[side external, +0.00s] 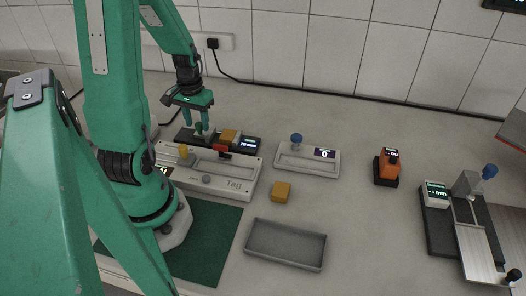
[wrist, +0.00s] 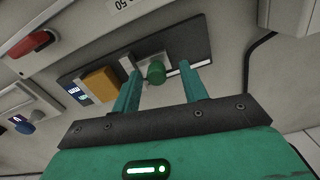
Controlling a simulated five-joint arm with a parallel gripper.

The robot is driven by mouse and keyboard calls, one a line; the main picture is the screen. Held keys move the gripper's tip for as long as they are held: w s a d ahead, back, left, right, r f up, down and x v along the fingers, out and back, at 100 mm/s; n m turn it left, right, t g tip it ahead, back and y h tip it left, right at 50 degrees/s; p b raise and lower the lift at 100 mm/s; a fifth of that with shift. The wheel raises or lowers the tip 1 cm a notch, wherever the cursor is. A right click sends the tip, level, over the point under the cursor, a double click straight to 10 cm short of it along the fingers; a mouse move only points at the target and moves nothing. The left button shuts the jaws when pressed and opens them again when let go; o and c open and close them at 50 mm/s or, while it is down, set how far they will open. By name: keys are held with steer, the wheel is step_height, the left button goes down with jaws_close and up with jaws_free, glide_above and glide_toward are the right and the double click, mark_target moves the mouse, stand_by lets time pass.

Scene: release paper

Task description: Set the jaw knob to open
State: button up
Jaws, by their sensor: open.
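The green knob (wrist: 156,73) stands on a dark device with a lit display (side external: 251,145), behind the pale Tag fixture. A yellow block (wrist: 101,84) sits on the same device, beside a grey jaw piece (wrist: 127,65). In the side view the yellow block (side external: 229,136) is right of the knob. My gripper (side external: 200,124) points down over the knob end of the device. In the wrist view the two fingers of my gripper (wrist: 160,70) are apart, one on each side of the knob. I cannot tell whether they touch it. The knob's setting marks are not readable.
The pale Tag fixture (side external: 238,184) with a red handle (side external: 222,150) is close in front. A loose yellow block (side external: 281,191), a grey tray (side external: 286,259), a blue-knobbed unit (side external: 308,171) and an orange device (side external: 387,165) lie to the right. A cable runs along the wall.

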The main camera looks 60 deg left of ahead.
mark_target(197, 123)
steer(key=shift+r, duration=3.7)
steer(key=shift+w+d+r, duration=0.2)
steer(key=shift+d+r, duration=0.05)
steer(key=d+r+m+t, duration=0.2)
steer(key=d+r, duration=0.2)
steer(key=d, duration=0.3)
steer(key=d+r+m+t, duration=0.1)
steer(key=d+r, duration=0.3)
steer(key=d, duration=0.4)
steer(key=w+d+r+m+t, duration=0.1)
steer(key=d+r+m+t, duration=0.1)
steer(key=d+r+m, duration=0.2)
steer(key=d, duration=0.3)
steer(key=shift+d+r+t, duration=0.3)
steer(key=shift+d+r, duration=0.05)
steer(key=shift+d, duration=0.05)
